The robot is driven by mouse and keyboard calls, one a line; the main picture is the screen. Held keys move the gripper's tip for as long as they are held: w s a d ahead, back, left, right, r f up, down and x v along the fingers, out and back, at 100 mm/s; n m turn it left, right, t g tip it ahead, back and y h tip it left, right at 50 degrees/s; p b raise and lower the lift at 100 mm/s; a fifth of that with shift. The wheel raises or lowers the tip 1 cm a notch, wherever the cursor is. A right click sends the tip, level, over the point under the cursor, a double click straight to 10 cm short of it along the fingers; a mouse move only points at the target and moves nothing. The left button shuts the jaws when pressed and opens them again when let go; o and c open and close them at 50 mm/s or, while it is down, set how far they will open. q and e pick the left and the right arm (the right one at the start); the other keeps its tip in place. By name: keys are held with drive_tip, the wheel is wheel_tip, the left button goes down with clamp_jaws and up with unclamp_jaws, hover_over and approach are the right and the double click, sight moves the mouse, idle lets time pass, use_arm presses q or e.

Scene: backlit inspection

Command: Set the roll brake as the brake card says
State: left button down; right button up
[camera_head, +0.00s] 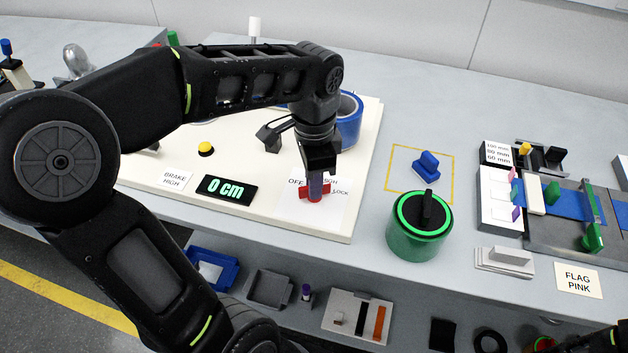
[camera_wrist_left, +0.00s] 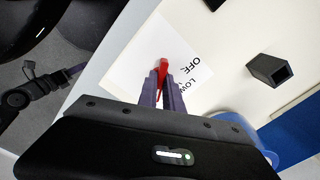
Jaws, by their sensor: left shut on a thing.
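The brake card (camera_head: 173,180) reads BRAKE HIGH and lies on the cream board. The red brake knob (camera_head: 313,196) sits on a white label plate (camera_head: 332,212) marked OFF, with HIGH partly covered and LOCK at the right. My left gripper (camera_head: 317,187) points down and is shut on the knob. In the left wrist view the red knob (camera_wrist_left: 162,72) shows between the two fingers (camera_wrist_left: 160,88), with OFF and LOW on the plate beside it. The gripper covers part of the knob and plate, so I cannot tell which mark it points to.
A black display (camera_head: 226,190) reads 0 cm. A yellow button (camera_head: 206,149) and a blue roll (camera_head: 349,122) are on the board. A green drum with a black handle (camera_head: 420,228) and a blue block (camera_head: 427,167) in a yellow outline stand to the right.

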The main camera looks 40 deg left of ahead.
use_arm(q)
drive_tip(key=shift+n, duration=0.4)
idle(0.3)
drive_tip(key=n, duration=0.3)
drive_tip(key=shift+n, duration=2.1)
drive_tip(key=c, duration=1.5)
unclamp_jaws()
drive_tip(key=shift+r, duration=0.1)
